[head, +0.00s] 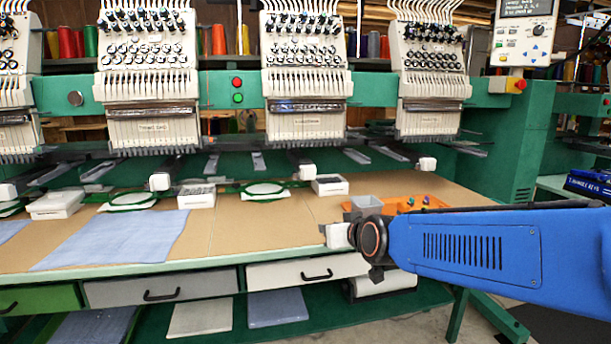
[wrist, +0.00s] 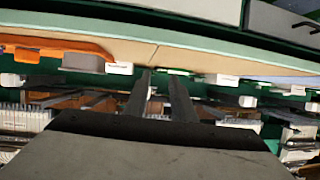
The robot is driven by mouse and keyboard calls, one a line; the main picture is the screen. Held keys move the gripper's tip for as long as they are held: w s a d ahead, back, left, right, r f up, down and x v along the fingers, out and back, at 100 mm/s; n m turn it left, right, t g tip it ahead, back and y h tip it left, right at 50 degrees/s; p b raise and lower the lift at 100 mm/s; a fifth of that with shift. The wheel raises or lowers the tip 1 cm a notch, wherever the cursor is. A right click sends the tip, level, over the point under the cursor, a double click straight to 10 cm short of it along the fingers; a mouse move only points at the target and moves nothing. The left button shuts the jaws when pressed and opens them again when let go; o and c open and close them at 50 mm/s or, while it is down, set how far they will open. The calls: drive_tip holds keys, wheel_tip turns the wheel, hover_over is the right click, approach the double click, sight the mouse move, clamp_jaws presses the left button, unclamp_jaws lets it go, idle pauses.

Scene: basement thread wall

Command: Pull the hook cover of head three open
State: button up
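The embroidery machine shows several heads in the head view. Small white blocks, which look like the hook covers, sit at the ends of the lower arms: one under the left full head (head: 160,181), one under the middle head (head: 303,171) and one under the right head (head: 427,164). I cannot tell for sure which belongs to head three; all look closed. My gripper (wrist: 162,88) shows in the wrist view with two dark fingers apart and nothing between them. It faces the machine from over the table's front, apart from the covers. In the head view my blue arm hides the fingers.
The tan table (head: 240,233) carries a blue cloth (head: 115,239), white boxes (head: 329,185), green hoops (head: 264,190), a grey bin (head: 366,203) and an orange tray (head: 403,204). Drawers with dark handles (head: 160,288) line its front. A control panel (head: 523,33) hangs at the upper right.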

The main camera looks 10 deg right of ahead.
sight(305, 172)
drive_tip(key=w+r+t, duration=0.1)
drive_tip(key=w+r, duration=0.1)
drive_tip(key=w, duration=0.7)
drive_tip(key=w+r+t+h, duration=0.1)
drive_tip(key=w+r+t, duration=0.1)
drive_tip(key=w, duration=0.7)
drive_tip(key=w+r+m+t, duration=0.1)
drive_tip(key=w+r, duration=0.1)
drive_tip(key=w, duration=0.7)
drive_tip(key=shift+w+a+r, duration=0.15)
drive_tip(key=shift+w+a, duration=0.05)
drive_tip(key=shift+a, duration=0.15)
clamp_jaws()
idle(0.4)
